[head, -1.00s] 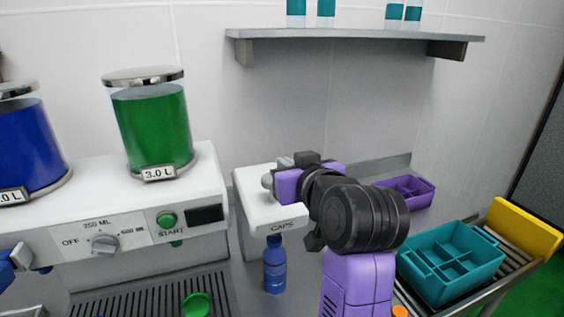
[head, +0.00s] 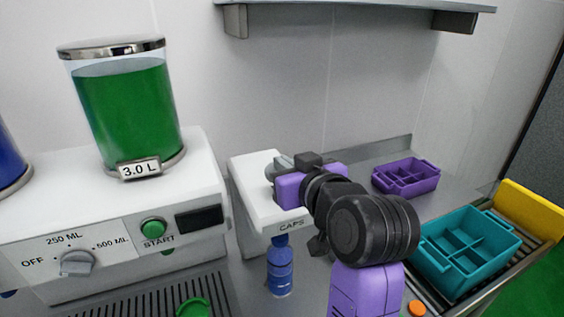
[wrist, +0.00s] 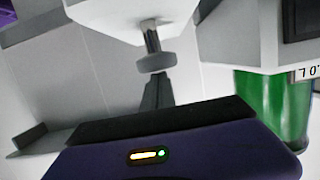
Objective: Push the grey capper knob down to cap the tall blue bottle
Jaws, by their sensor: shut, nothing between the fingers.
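The tall blue bottle (head: 280,268) stands upright under the overhanging head of the white capper (head: 262,213), marked CAPS; its top is hidden by that head. The grey capper knob (wrist: 157,62) shows in the wrist view on a short metal stem from the white body, which also shows there (wrist: 135,14). In the head view the knob is mostly hidden by my purple wrist. My gripper (wrist: 156,90) is shut and empty, its dark fingertips right by the knob. I cannot tell whether they touch it. In the head view my gripper (head: 283,161) is over the capper.
The dispenser (head: 190,235) with a green tank (head: 128,118) stands left of the capper. A purple divided tray (head: 405,188) lies behind on the counter. A teal divided crate (head: 430,260) sits at the right. A shelf (head: 360,5) hangs above.

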